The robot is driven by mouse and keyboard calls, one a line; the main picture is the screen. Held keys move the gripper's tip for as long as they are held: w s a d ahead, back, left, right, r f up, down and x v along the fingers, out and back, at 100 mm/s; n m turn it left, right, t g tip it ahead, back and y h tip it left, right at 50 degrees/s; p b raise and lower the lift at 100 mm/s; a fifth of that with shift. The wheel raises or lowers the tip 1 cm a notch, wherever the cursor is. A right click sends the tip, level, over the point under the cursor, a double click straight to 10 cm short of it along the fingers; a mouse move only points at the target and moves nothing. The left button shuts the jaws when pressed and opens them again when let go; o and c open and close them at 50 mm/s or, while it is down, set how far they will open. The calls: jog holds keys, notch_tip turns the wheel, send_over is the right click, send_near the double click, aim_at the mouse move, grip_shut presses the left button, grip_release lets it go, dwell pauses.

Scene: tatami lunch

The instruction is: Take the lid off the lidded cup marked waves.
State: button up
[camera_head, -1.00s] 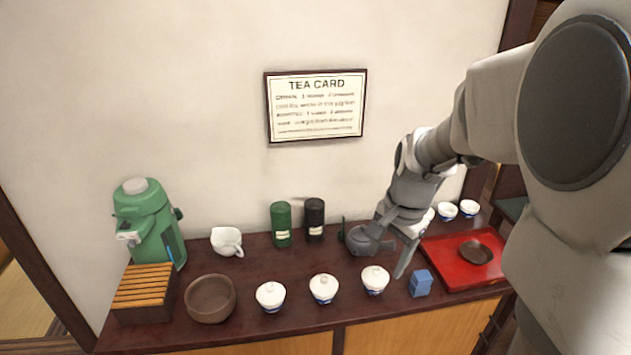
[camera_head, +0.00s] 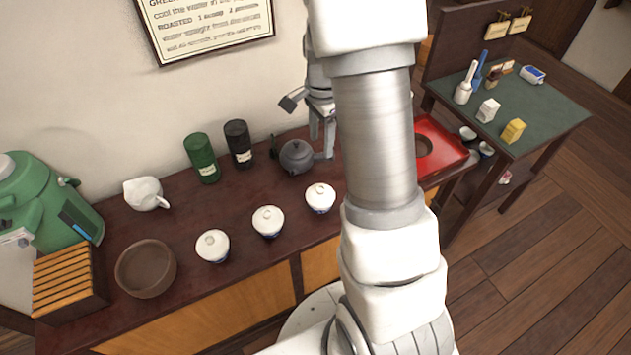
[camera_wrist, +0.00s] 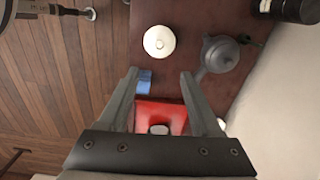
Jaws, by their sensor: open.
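Three white lidded cups with blue decoration stand in a row on the dark counter in the head view: a left one (camera_head: 213,246), a middle one (camera_head: 268,221) and a right one (camera_head: 320,198). Their lids are on. The markings are too small to read, so I cannot tell which has waves. My gripper (camera_head: 322,140) is above the counter, beside the teapot and behind the right cup. In the wrist view my gripper (camera_wrist: 159,75) is open and empty, with one white lidded cup (camera_wrist: 158,41) ahead of the fingertips.
A grey teapot (camera_head: 297,156) stands close to my gripper. Green (camera_head: 202,158) and black (camera_head: 238,143) canisters stand behind. A red tray (camera_head: 452,157) lies right. A blue box (camera_wrist: 144,82) shows by a finger. A brown bowl (camera_head: 146,268) is left of the cups.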

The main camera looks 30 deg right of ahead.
send_over(321, 189)
jog(key=f, duration=1.2)
jog(key=shift+w+f+b, duration=0.3)
jog(key=f, duration=0.4)
jog(key=shift+s, duration=0.3)
jog(key=shift+f, duration=0.6)
jog(key=shift+c, duration=0.2)
grip_shut()
